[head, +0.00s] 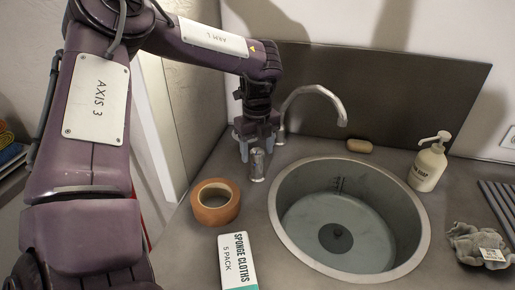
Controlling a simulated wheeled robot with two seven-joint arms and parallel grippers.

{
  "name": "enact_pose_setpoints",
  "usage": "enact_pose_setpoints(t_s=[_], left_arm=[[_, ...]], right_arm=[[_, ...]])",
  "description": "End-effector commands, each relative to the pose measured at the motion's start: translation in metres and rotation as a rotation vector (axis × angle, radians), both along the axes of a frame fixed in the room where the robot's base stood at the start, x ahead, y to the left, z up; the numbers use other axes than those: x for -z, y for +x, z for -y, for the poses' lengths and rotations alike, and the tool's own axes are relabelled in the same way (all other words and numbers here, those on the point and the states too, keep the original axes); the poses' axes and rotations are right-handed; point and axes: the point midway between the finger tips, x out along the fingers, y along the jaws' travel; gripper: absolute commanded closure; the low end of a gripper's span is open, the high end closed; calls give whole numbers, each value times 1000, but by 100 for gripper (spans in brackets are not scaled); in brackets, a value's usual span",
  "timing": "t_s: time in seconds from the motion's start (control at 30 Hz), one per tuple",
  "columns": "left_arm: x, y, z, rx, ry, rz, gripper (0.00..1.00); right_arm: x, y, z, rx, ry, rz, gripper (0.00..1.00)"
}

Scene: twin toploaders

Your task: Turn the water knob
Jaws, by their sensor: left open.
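The water knob (257,166) is a small metal cylinder on the counter, left of the round sink. The curved metal faucet (312,92) rises behind it. My left gripper (256,146) points down just above the knob, with its fingers apart. The fingertips are near the knob's top; I cannot tell whether they touch it. The gripper hides part of the area behind the knob. My right gripper is not in view.
The sink (283,236) is right of the knob. A tape roll (214,216) and a sponge cloths box (238,262) lie in front. Soap (359,146), a soap bottle (428,164) and a grey cloth (468,243) are farther right. A dark backsplash (400,95) stands behind.

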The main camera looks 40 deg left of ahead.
Motion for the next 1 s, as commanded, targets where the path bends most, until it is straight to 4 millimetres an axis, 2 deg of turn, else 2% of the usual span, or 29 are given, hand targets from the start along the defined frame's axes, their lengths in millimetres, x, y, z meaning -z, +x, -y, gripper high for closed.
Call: enact_pose_setpoints(t_s=[0.17, 0.4, 0.53, 0.7, 1.0], left_arm=[[-13, 1, 0, 1, 2, 4, 40], [-55, 1, 0, -1, 3, 5, 40], [-71, 1, 0, 1, 2, 2, 40], [-78, 0, 0, 0, 0, 0, 40], [-78, 0, 0, 0, 0, 0, 40]], right_arm=[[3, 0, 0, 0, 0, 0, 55], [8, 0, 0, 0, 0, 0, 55], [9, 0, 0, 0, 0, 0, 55], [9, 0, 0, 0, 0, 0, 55], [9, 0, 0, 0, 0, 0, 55]])
